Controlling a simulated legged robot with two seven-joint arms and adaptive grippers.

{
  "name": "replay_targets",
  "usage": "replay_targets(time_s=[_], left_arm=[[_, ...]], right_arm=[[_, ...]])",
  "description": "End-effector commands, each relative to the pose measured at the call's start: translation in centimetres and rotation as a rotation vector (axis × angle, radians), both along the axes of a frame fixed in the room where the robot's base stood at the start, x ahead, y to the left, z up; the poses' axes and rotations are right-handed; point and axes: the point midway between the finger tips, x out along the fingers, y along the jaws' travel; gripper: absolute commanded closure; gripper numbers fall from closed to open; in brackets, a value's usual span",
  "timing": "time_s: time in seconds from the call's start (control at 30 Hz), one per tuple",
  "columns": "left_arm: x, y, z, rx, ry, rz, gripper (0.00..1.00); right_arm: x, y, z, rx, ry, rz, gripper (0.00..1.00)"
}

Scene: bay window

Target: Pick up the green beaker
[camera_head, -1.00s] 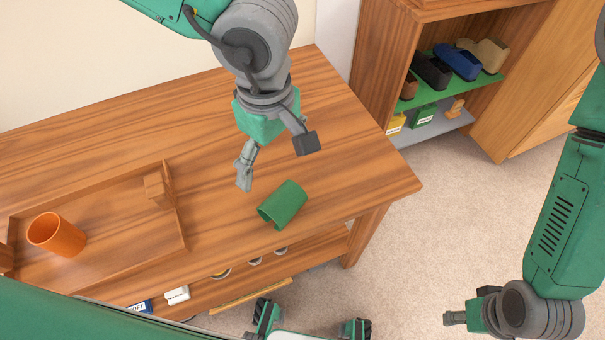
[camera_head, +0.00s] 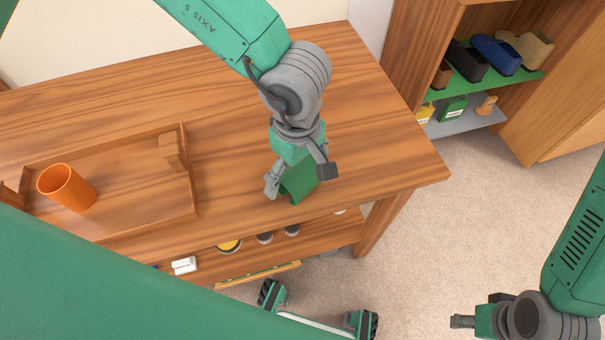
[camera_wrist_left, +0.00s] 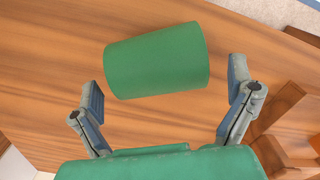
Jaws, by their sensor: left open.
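The green beaker (camera_head: 299,184) lies on its side on the wooden table, near its front edge. In the left wrist view the beaker (camera_wrist_left: 157,61) lies just beyond the fingertips, roughly centred between them. My left gripper (camera_head: 300,180) is open above the beaker, with its fingers to either side and partly covering it in the head view. It also shows open and empty in the left wrist view (camera_wrist_left: 165,85). My right gripper (camera_head: 462,321) is at the lower right, over the floor and away from the table; its fingers are too small to judge.
A wooden tray (camera_head: 190,205) with an orange cup (camera_head: 67,187) stands to the left on the table (camera_head: 230,90). A shelf below the table holds several small items. A cabinet (camera_head: 420,50) with shoes stands at the back right. The table's right part is clear.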

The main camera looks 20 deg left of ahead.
Motion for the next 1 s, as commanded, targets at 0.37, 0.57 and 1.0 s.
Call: replay_targets(time_s=[0.37, 0.57, 1.0], left_arm=[[0.0, 0.1, -0.4, -0.003, -0.001, -0.001, 0.44], [0.0, 0.2, -0.4, -0.004, 0.0, 0.0, 0.56], [0.1, 0.1, 4.6, -0.004, -0.005, 0.0, 0.56]], right_arm=[[0.0, 0.0, -0.1, -0.001, 0.0, -0.001, 0.6], [0.0, 0.0, -0.1, 0.0, 0.0, -0.001, 0.6], [0.0, 0.0, 1.7, 0.0, 0.0, -0.001, 0.6]])
